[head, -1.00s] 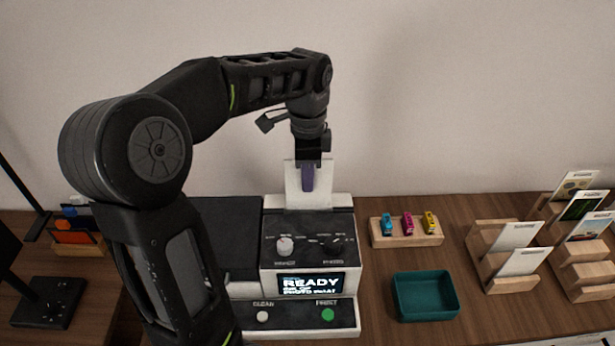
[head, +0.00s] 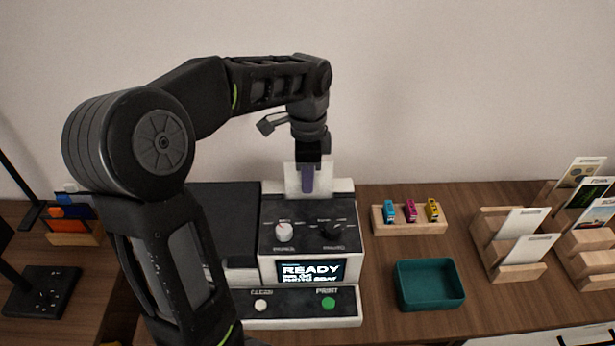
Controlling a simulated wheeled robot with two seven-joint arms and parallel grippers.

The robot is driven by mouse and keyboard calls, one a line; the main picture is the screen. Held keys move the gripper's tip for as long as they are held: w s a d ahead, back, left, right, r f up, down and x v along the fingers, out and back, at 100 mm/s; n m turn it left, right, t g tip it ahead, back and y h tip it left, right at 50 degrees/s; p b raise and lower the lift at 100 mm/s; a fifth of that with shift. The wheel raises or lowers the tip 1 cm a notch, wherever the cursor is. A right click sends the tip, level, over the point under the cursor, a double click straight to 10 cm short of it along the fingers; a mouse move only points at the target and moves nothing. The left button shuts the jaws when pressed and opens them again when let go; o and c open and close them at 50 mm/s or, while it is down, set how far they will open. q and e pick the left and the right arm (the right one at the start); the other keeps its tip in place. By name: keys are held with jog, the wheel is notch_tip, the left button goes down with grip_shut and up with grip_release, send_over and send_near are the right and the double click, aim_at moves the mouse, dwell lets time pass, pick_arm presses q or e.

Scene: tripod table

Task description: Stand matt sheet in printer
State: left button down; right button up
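The printer (head: 312,240) stands at the middle of the table, with a lit READY display, a white CLEAN button and a green PRINT button. A white sheet (head: 291,180) stands upright at the back top of the printer, its lower edge at the rear slot. The fingers look closed on the sheet, though the far finger is hidden. Whether the sheet is matt cannot be read here. My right gripper is out of view.
A wooden holder (head: 410,228) carries blue, magenta and yellow cartridges. A teal tray (head: 428,284) is empty. Wooden racks (head: 512,268) with white and printed cards stand at the right. A card holder (head: 72,238) and a dark stand (head: 42,290) are at the left.

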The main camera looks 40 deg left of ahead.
pick_arm(q)
jog(key=shift+f, duration=0.6)
jog(key=shift+b, duration=0.3)
jog(key=c, duration=1.6)
grip_release()
jog(key=shift+o, duration=0.2)
jog(key=shift+r, duration=0.15)
jog(key=shift+r+p, duration=3.75)
jog(key=shift+r, duration=0.65)
